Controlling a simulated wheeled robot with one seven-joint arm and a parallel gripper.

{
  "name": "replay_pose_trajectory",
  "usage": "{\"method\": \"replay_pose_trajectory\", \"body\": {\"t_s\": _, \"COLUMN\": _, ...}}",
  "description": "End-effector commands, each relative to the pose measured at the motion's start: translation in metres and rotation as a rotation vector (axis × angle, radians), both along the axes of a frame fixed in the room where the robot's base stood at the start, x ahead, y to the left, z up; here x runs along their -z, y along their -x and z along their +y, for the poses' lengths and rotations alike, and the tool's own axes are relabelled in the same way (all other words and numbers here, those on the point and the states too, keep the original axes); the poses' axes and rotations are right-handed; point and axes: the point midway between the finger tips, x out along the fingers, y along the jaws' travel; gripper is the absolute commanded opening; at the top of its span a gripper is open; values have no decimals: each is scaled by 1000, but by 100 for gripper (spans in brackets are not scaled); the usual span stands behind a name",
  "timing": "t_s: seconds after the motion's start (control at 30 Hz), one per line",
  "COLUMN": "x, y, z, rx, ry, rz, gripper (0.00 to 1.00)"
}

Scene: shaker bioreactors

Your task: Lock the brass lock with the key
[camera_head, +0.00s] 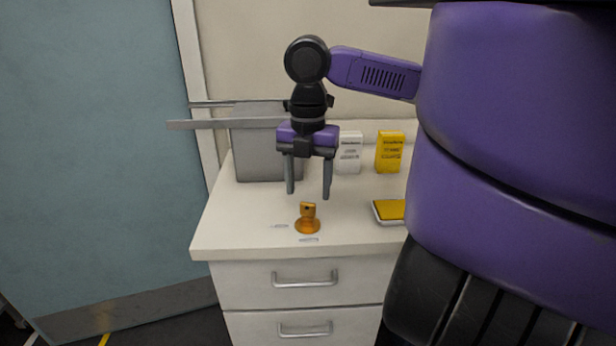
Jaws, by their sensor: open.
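A small orange-brass object (308,220) stands upright on the white counter, with a round base and a block on top that has a dark spot; it looks like the brass lock. My gripper (309,194) is open and points down just above and behind it, with nothing between the fingers. Two small pale flat pieces lie near the lock, one at its left (279,226) and one in front of it (309,240). They are too small for me to tell whether either is the key.
The white counter (232,232) has drawers with metal handles below. A grey box (257,150) stands behind at left, with white (349,153) and yellow (389,152) cartons to its right. A yellow-topped flat item (389,210) lies at right. A blue-grey door (90,150) is at left.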

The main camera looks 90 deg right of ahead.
Motion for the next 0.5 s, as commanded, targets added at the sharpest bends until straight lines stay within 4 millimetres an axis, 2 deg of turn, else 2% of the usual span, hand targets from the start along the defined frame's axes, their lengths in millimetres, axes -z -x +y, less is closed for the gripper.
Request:
{"method": "replay_pose_trajectory", "body": {"t_s": 0.03, "x": 10, "y": 0, "z": 1, "rx": 0, "ry": -2, "rz": 0, "gripper": 58}}
{"method": "replay_pose_trajectory", "body": {"t_s": 0.23, "x": 38, "y": 0, "z": 1, "rx": 0, "ry": -1, "rz": -1, "gripper": 58}}
{"method": "replay_pose_trajectory", "body": {"t_s": 0.5, "x": 54, "y": -1, "z": 0, "rx": 1, "ry": 1, "rz": -3, "gripper": 58}}
